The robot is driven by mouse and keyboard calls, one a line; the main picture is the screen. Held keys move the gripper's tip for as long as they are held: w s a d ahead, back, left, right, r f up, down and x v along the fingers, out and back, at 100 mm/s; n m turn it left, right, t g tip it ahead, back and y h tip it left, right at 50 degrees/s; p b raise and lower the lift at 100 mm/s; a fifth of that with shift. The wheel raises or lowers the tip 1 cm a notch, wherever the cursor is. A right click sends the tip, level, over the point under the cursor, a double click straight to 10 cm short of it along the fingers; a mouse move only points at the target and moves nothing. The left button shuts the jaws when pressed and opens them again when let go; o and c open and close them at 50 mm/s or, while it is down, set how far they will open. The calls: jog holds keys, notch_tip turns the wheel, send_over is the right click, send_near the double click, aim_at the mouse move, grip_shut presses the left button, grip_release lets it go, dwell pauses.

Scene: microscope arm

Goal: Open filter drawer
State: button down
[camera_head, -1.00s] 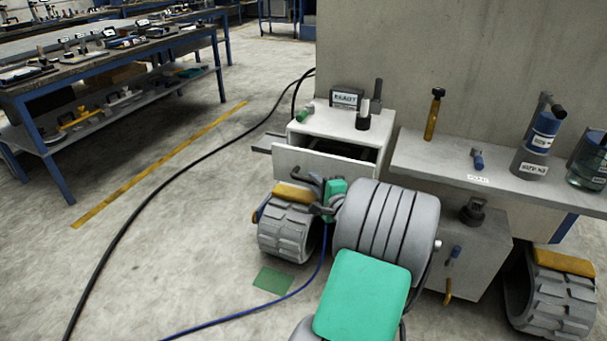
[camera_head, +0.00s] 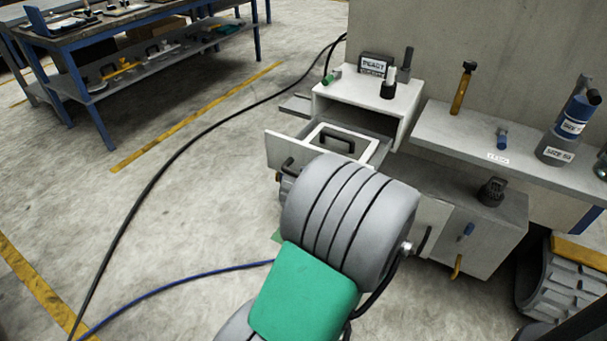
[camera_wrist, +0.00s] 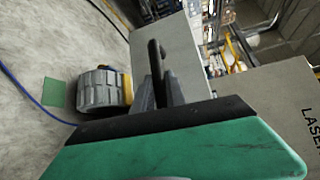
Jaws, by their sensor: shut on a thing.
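The filter drawer (camera_head: 289,150) stands pulled out of the white cabinet (camera_head: 370,103). A pale framed part with a black handle (camera_head: 339,137) shows inside it. In the wrist view, the grey drawer front (camera_wrist: 187,58) fills the middle, with a dark upright bar handle (camera_wrist: 155,58) on it. My gripper (camera_wrist: 161,93) has its two dark fingers shut around the lower part of that handle. In the head view, my grey and green arm hides most of the gripper and the lower right of the drawer front.
A READY box (camera_head: 375,66) and small items stand on the cabinet top. A black cable (camera_head: 160,165) crosses the floor. The floor at left is open up to the workbench (camera_head: 100,36).

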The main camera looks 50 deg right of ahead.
jog(key=c, duration=1.4)
grip_release()
jog(key=shift+o, duration=0.2)
jog(key=v, duration=0.7)
jog(key=shift+s+a+p, duration=0.2)
jog(key=shift+s+p, duration=0.15)
jog(key=shift+p, duration=0.05)
